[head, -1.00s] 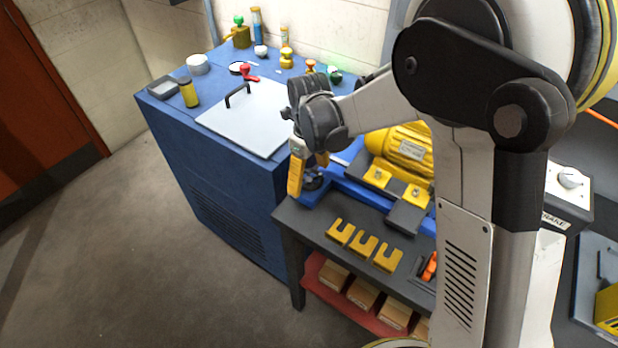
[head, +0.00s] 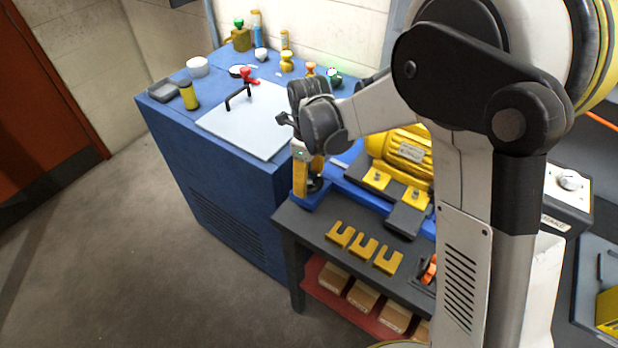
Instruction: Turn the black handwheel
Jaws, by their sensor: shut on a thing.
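The exact contact of the fingertips is too small and covered to see.
A blue cabinet (head: 225,165) with a white plate, black handle and several small bottles stands to the left. Yellow forked pieces (head: 363,247) lie on the dark bench in front. Grey floor at the left is clear.

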